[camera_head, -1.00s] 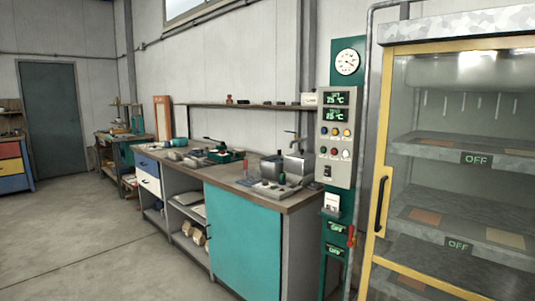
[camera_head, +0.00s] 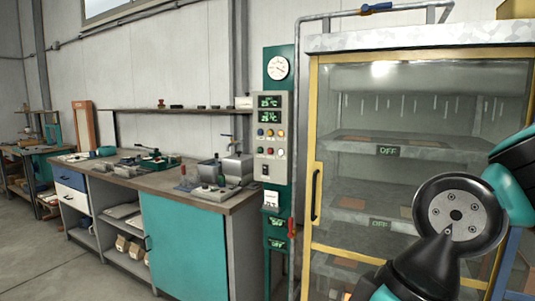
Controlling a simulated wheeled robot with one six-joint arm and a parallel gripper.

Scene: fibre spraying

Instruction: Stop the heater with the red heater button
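The grey control panel (camera_head: 271,170) is fixed to a green post left of the glass cabinet. It has two green displays (camera_head: 269,108), which appear to read 25 °C, with small labels too fine to read. Below them are two rows of small round lamps or buttons. A red button (camera_head: 270,152) appears in the middle of the lower row; its label is not legible. My arm reaches in at the right, in front of the cabinet and apart from the panel. My gripper is not in view.
The glass cabinet (camera_head: 313,150) has a yellow frame, a dark handle (camera_head: 316,195) and OFF signs (camera_head: 388,151) on its shelves. A workbench (camera_head: 205,205) with tools stands left of the panel. A pipe with a red valve handle (camera_head: 291,228) runs beside the post. Floor is open at lower left.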

